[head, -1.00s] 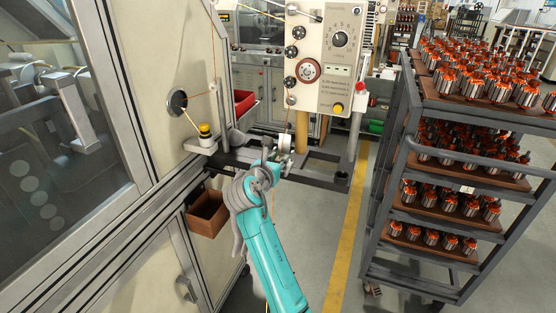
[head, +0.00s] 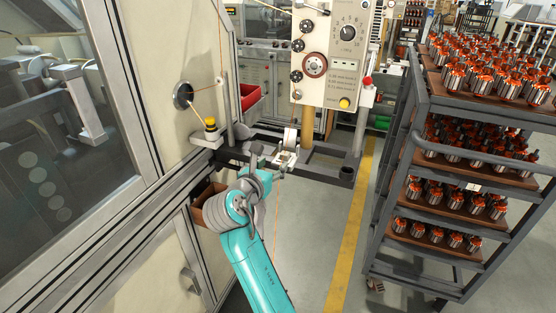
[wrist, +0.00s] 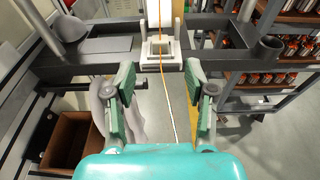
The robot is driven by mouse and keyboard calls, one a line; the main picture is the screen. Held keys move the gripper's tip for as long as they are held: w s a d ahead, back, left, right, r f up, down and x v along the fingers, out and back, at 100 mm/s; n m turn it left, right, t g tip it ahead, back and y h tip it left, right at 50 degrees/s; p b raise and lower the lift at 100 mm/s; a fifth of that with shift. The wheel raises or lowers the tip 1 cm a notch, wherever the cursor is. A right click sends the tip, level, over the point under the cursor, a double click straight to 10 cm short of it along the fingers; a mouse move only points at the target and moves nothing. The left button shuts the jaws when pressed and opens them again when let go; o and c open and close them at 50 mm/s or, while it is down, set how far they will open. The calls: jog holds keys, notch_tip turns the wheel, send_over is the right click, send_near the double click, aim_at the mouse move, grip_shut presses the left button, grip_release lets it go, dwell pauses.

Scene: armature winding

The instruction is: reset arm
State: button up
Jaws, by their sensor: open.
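My teal arm reaches up from the bottom of the head view, with my gripper (head: 268,160) at its far end, low in front of the dark machine frame. The guide block (head: 286,158) also shows just beyond my gripper in the head view.
A grey rack (head: 413,150) with trays of orange-wound armatures stands on the right. A machine cabinet (head: 165,100) stands on the left, with a brown bin (wrist: 75,142) on its side. The control panel (head: 330,60) is above the frame. Floor is free beside the yellow line.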

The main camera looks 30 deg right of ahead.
jog(key=shift+v, duration=1.3)
jog(key=s+a+f+m+t+y, duration=0.1)
jog(key=s+f+y, duration=0.15)
jog(key=f, duration=0.45)
jog(key=s+a+f+m+t+y, duration=0.15)
jog(key=s+f, duration=0.25)
jog(key=f, duration=0.4)
jog(key=s+a+f+m+t+y, duration=0.2)
jog(key=s+a+f+m+y, duration=0.2)
jog(key=s+f, duration=0.75)
jog(key=s+a+r+m+y, duration=0.1)
jog(key=s+r+m, duration=0.1)
jog(key=s+m, duration=0.4)
jog(key=s+a+r+m+y, duration=0.2)
jog(key=s+m, duration=0.4)
jog(key=s, duration=0.9)
jog(key=s+a+r+m+y, duration=0.1)
jog(key=s+r+m, duration=0.2)
jog(key=s+m, duration=0.3)
jog(key=s, duration=0.4)
jog(key=shift+s+a+r+m+t+y, duration=0.25)
jog(key=shift+s+r+m+t+y, duration=0.05)
jog(key=shift+s+m+t, duration=0.1)
